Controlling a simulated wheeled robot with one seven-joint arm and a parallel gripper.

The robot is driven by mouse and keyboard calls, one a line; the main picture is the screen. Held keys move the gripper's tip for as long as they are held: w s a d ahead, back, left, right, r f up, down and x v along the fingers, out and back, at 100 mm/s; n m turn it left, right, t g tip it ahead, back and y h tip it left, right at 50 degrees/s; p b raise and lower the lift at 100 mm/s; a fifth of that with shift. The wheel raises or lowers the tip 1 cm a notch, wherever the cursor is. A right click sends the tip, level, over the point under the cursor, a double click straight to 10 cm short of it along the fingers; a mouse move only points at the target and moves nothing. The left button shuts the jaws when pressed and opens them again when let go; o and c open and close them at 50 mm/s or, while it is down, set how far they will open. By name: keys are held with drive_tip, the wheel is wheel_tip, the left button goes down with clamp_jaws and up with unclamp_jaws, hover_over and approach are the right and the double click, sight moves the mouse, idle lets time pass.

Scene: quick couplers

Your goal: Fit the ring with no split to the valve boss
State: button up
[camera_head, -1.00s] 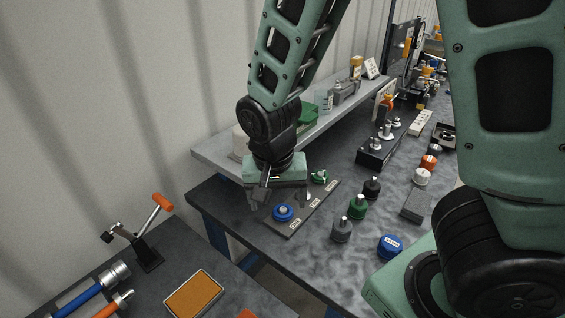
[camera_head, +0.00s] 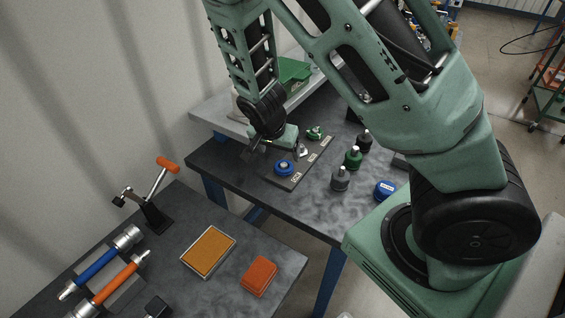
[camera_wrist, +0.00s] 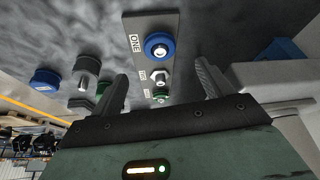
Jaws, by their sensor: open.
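A dark plate (camera_head: 298,178) with white labels lies on the far table. It carries a blue round fitting (camera_head: 284,168) by label ONE, a silver fitting (camera_wrist: 158,77) in the middle and a green fitting (camera_head: 314,133) at the other end. They also show in the wrist view, blue (camera_wrist: 159,47) nearest the plate's end. I cannot make out a split in any ring, nor tell which fitting is the valve boss. My gripper (camera_head: 278,153) is open and empty, above the plate. In the wrist view my gripper's fingers (camera_wrist: 162,72) stand apart either side of the plate's row.
Right of the plate stand grey (camera_head: 340,178), green (camera_head: 353,157) and black (camera_head: 364,140) cylindrical pieces and a blue round piece (camera_head: 385,190). A grey shelf (camera_head: 213,112) with a green bin (camera_head: 293,74) runs behind. The near table holds tools, an orange pad (camera_head: 208,251) and an orange-red block (camera_head: 259,276).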

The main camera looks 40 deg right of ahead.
sight(284, 165)
drive_tip(key=p+x, duration=0.1)
drive_tip(key=x, duration=0.7)
drive_tip(key=shift+f, duration=0.1)
drive_tip(key=shift+c, duration=0.3)
drive_tip(key=c, duration=1.1)
